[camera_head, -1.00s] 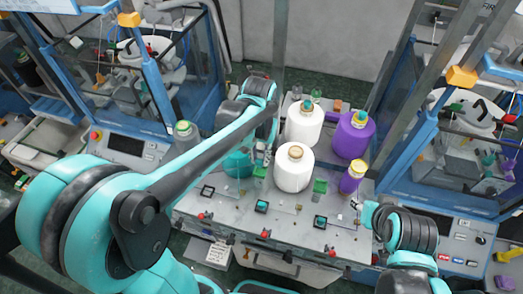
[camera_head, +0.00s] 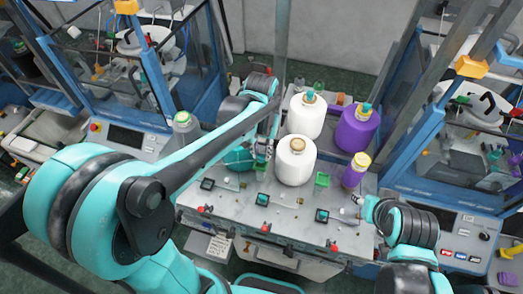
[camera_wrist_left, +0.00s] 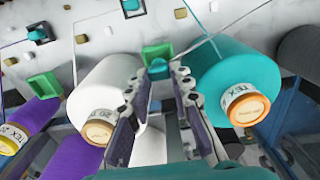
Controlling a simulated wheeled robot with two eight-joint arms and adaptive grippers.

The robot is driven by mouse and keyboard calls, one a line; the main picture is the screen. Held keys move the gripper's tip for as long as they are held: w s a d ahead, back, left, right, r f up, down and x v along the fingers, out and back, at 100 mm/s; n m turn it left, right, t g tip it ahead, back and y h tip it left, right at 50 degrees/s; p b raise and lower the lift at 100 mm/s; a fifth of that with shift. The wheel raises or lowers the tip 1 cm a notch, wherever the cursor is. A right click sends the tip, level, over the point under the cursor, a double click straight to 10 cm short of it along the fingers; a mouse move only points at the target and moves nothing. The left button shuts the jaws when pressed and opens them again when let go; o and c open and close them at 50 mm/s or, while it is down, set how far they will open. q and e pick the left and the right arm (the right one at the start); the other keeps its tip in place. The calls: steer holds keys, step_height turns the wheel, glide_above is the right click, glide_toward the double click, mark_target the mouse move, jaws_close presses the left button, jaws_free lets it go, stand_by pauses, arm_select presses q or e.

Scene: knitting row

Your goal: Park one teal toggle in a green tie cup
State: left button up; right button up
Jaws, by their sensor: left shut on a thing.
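In the left wrist view a small teal toggle (camera_wrist_left: 158,71) sits between the fingertips of my left gripper (camera_wrist_left: 159,76), which is shut on it. A green tie cup (camera_wrist_left: 157,52) is directly behind the toggle and overlaps it; I cannot tell whether the toggle is inside the cup. A second green cup (camera_wrist_left: 43,88) is to the left, and shows in the head view (camera_head: 322,179). In the head view my left gripper (camera_head: 262,152) is beside the front white cone, partly hidden by its arm. My right gripper (camera_head: 358,202) is at the table's right; its jaws are unclear.
White cones (camera_head: 296,161), a purple cone (camera_head: 357,128) and a smaller yellow-topped purple cone (camera_head: 356,170) crowd the table (camera_head: 290,222). A teal cone (camera_wrist_left: 238,80) and a white cone (camera_wrist_left: 108,95) flank my left fingers closely. Blue-framed machines stand on both sides.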

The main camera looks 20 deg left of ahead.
arm_select(q)
steer(key=shift+f+b, duration=0.45)
steer(key=shift+f, duration=0.1)
steer(key=shift+f+b, duration=0.45)
steer(key=o, duration=0.7)
steer(key=shift+o, duration=0.2)
steer(key=shift+r, duration=0.1)
step_height(320, 180, up, 12)
stand_by(0.5)
